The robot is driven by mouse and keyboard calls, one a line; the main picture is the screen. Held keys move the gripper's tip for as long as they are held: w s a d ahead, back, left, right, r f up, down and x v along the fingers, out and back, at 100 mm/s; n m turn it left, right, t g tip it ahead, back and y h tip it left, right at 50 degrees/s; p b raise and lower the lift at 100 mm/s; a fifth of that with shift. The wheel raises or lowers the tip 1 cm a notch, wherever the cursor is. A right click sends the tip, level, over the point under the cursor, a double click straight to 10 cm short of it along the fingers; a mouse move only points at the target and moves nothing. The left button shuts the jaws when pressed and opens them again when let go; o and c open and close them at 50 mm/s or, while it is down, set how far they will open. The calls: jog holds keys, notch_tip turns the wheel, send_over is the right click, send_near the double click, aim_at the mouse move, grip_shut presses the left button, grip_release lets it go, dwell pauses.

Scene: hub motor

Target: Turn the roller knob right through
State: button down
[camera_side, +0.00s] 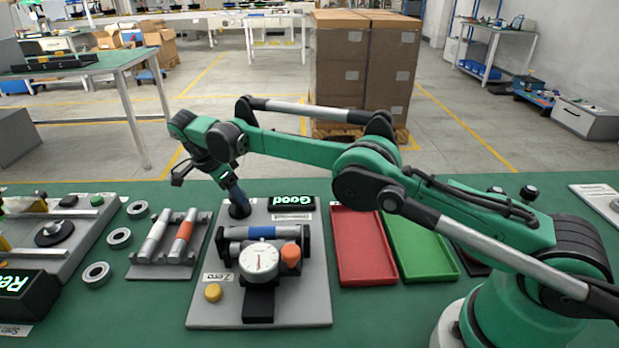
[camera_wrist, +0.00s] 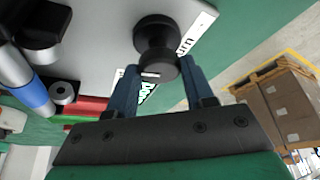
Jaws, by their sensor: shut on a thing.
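The roller knob (camera_side: 239,210) is a small black round knob at the back left of the grey test fixture (camera_side: 205,310). In the wrist view the knob (camera_wrist: 156,40) shows at top centre as a black stepped cylinder. My gripper (camera_side: 237,197) comes down on it from above. Its two blue fingers (camera_wrist: 158,72) are shut on the knob, one on each side. Beside it a roller with a blue band (camera_side: 262,232) lies across the fixture, behind a white dial gauge (camera_side: 259,260). The dial reading is too small to tell.
A lit "Good" display (camera_side: 291,202) stands just right of the knob. An orange knob (camera_side: 291,254) and a yellow button (camera_side: 213,293) are on the fixture. A red tray (camera_side: 362,280) and a green tray (camera_side: 425,276) lie to the right, both empty. Two rods lie on a grey holder (camera_side: 150,272).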

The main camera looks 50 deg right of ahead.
jog(key=shift+c, duration=1.7)
grip_release()
jog(key=shift+n, duration=0.3)
